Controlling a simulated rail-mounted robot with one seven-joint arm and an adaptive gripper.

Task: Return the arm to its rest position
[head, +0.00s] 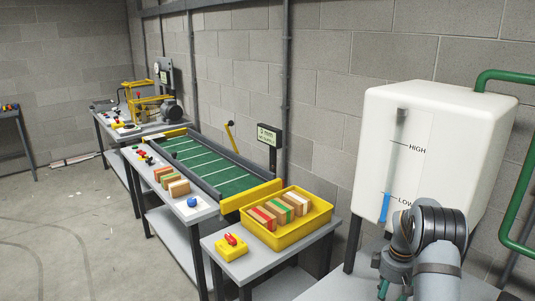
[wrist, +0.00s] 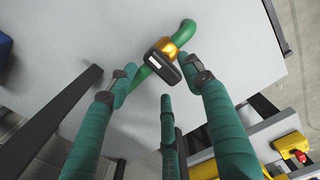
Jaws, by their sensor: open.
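My arm (head: 430,240) reaches in from the bottom right of the head view, in front of the white tank (head: 430,150). Only small green parts of my gripper (head: 383,289) show at the lower edge there. In the wrist view my gripper (wrist: 160,82) has its three green fingers spread apart. A green pipe with a brass fitting (wrist: 162,47) and a black handle (wrist: 165,66) lies beyond the fingertips, between the two outer ones. I see nothing held. Whether a finger touches the pipe or handle, I cannot tell.
A green pipe (head: 510,80) runs beside the tank at the right. A yellow crate of blocks (head: 318,222) and a yellow box with a red switch (head: 231,246) stand on a grey table left of my arm. A green conveyor (head: 205,165) lies beyond. Open floor is at the left.

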